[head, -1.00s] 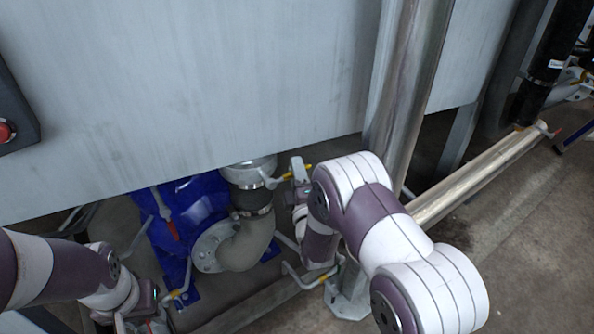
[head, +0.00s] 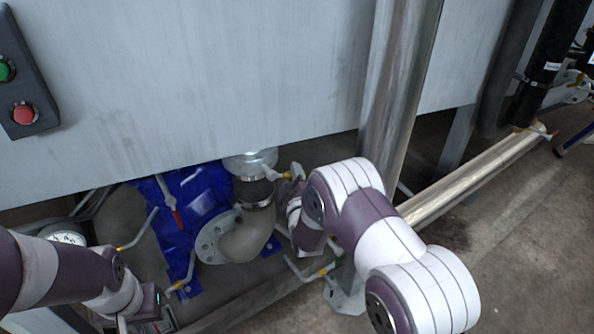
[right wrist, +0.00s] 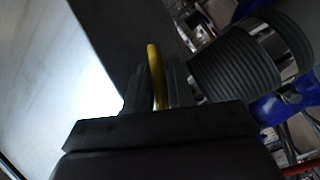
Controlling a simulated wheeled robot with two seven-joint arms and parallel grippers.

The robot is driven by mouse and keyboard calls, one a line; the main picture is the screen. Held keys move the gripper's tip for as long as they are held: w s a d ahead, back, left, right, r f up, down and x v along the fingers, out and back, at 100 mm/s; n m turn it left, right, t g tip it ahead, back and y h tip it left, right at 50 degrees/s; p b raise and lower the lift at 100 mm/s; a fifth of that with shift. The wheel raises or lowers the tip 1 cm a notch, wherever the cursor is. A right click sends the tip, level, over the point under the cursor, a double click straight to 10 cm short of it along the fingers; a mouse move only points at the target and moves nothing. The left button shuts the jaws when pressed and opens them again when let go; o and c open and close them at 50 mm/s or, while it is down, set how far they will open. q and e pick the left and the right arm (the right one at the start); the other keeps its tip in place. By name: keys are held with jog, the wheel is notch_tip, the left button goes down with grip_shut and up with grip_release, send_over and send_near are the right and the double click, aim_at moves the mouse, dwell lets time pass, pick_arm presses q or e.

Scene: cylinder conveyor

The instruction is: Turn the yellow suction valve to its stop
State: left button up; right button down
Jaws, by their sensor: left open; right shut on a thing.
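The yellow valve handle (head: 286,175) sticks out to the right of the grey pipe fitting (head: 250,163) above the blue pump (head: 190,205). My right gripper (head: 297,172) is shut on this handle. In the right wrist view the yellow handle (right wrist: 155,75) stands between the two dark fingers of the right gripper (right wrist: 153,92), beside a ribbed dark hose (right wrist: 235,68). My left gripper (head: 148,322) is low at the left, near the bottom edge, and its fingers are barely visible. It is open. My right arm hides the space behind the handle.
A large grey panel (head: 220,80) hangs above the pump. A control box (head: 25,75) with green and red buttons is at upper left. A steel column (head: 400,90) stands right of the pump. Several other small handles stick out around it. A gauge (head: 67,237) is at left.

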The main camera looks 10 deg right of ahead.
jog(key=s+a+f+m+g+y+p, duration=0.2)
jog(key=a+m, duration=0.4)
jog(key=m, duration=0.3)
jog(key=shift+s+f+g+y+p, duration=0.15)
jog(key=shift+f+g+y+p, duration=0.75)
jog(key=shift+g+p, duration=0.25)
jog(key=shift+f, duration=0.1)
jog(key=c, duration=1.1)
grip_release()
